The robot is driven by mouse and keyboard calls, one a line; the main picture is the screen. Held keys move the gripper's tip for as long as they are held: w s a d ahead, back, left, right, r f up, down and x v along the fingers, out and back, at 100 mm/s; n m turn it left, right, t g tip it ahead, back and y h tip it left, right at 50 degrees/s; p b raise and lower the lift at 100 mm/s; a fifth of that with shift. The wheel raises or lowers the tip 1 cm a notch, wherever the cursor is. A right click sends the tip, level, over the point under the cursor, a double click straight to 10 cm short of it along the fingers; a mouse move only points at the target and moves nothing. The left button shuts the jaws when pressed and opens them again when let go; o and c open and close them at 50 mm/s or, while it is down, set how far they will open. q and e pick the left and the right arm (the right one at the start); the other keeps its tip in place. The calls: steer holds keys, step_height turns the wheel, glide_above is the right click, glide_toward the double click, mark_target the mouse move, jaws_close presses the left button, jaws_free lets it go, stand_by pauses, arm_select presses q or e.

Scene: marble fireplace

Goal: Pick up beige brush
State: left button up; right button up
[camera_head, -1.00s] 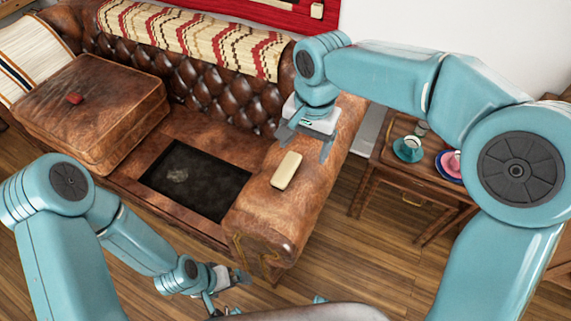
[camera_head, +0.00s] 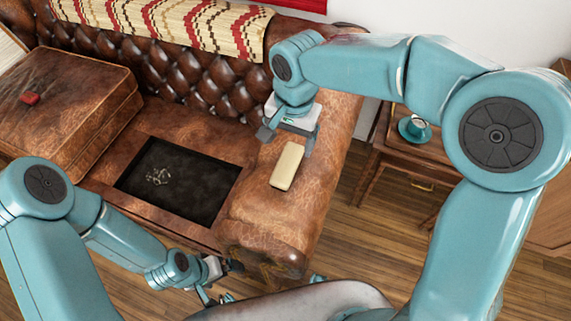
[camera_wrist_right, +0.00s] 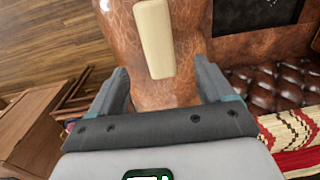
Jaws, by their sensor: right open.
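The beige brush (camera_head: 287,166) lies on the brown leather armrest (camera_head: 262,222) of the sofa. In the right wrist view the brush (camera_wrist_right: 155,38) lies ahead of the jaws, nearly centred between them. My right gripper (camera_head: 287,142) is open and empty, over the armrest just behind the brush in the head view. Its two fingers (camera_wrist_right: 160,88) stand wide apart in the wrist view and do not appear to touch the brush. My left gripper (camera_head: 222,283) is low at the front of the sofa, away from the brush; its jaw state is unclear.
A dark recessed panel (camera_head: 180,182) with a small pale tangle is set in the seat. A loose leather cushion (camera_head: 65,105) with a red item (camera_head: 29,98) is at left. A small wooden table (camera_head: 405,150) with a teal cup (camera_head: 414,128) stands right of the armrest.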

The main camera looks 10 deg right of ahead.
mark_target(288, 163)
step_height(288, 163, down, 4)
steer(key=shift+d+f, duration=0.1)
steer(key=shift+f, duration=0.1)
steer(key=shift+s+a+f, duration=0.1)
steer(key=shift+a+f, duration=0.05)
steer(key=shift+f, duration=1.25)
steer(key=shift+a+f, duration=0.15)
steer(key=shift+f, duration=1.2)
steer(key=c, duration=1.1)
